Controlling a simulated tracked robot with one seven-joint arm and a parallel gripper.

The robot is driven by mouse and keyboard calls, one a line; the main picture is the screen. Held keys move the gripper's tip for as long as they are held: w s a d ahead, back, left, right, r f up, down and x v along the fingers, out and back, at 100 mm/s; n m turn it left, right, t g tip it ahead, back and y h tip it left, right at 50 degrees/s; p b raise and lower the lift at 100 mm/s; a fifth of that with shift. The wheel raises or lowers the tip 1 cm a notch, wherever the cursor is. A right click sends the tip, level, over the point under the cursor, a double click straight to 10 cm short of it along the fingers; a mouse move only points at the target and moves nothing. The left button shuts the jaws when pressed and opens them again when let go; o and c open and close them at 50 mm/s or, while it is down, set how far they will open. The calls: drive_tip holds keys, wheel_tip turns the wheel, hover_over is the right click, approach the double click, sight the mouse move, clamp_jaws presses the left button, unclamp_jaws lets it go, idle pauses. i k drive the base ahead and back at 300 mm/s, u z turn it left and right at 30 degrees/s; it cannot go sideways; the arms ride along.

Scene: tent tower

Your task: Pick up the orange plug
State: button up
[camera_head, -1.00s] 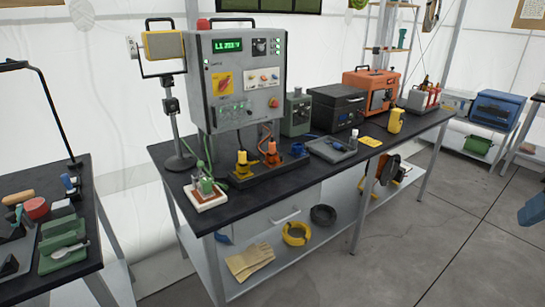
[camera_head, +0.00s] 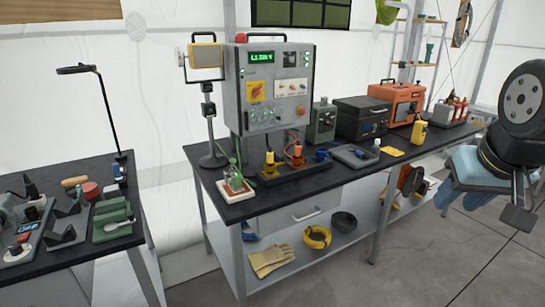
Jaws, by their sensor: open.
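The orange plug (camera_head: 296,152) stands upright in a dark tray (camera_head: 292,175) on the long black-topped bench, below the grey control box (camera_head: 272,88). An orange cable rises from it. A yellow plug (camera_head: 269,160) stands to its left in the same tray, and a blue plug (camera_head: 321,155) lies to its right. My gripper (camera_head: 480,206) is at the right edge of the picture, in front of the bench and far from the plug. It is open, and I see nothing between its fingers.
A white tray (camera_head: 224,192) with green connectors sits left of the plugs. A grey tray (camera_head: 340,153) and a yellow device (camera_head: 419,132) stand to the right. The left bench (camera_head: 90,256) carries tools and a lamp. Open floor lies before the long bench.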

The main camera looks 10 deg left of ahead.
sight(297, 148)
drive_tip(key=u, duration=0.25)
drive_tip(key=i, duration=1)
drive_tip(key=z, duration=0.1)
